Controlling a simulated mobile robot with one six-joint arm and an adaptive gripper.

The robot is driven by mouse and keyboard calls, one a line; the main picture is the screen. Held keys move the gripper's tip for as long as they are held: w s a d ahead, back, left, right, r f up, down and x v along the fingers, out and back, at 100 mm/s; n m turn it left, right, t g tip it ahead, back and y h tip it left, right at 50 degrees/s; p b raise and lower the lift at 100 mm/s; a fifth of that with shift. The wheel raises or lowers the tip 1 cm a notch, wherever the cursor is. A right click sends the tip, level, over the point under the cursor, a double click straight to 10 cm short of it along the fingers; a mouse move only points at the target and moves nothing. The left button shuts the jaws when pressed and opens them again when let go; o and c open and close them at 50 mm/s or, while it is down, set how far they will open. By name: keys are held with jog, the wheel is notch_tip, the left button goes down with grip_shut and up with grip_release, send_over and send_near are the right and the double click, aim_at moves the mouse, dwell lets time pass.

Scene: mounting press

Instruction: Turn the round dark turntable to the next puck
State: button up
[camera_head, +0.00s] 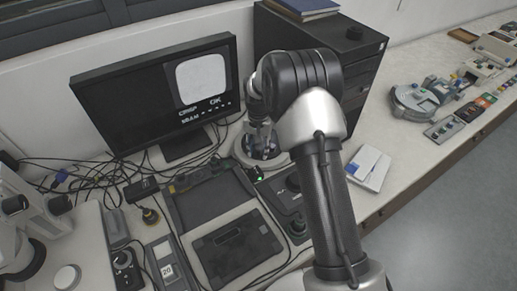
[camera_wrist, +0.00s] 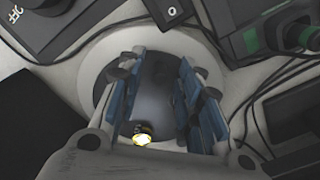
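The round dark turntable (camera_wrist: 158,92) fills the space between my fingers in the wrist view, inside a round white base (camera_wrist: 95,62). A small bright yellow puck-like piece (camera_wrist: 142,139) shows low between the fingers. My gripper (camera_wrist: 160,75) has blue-padded fingers spread apart over the turntable, with nothing seen clamped between them. I cannot tell whether a finger touches it. In the head view my gripper (camera_head: 262,138) points down at the white base (camera_head: 242,158) beside the monitor. My arm and fingers hide most of the turntable there.
A monitor (camera_head: 160,85) stands left of the base and a dark cabinet (camera_head: 355,48) behind my arm. Cables (camera_head: 95,178) lie loose on the bench. A dark tray-like device (camera_head: 235,250) sits in front, and a white box (camera_head: 367,167) lies to the right.

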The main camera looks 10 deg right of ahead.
grip_shut()
dwell(0.4)
dwell(0.4)
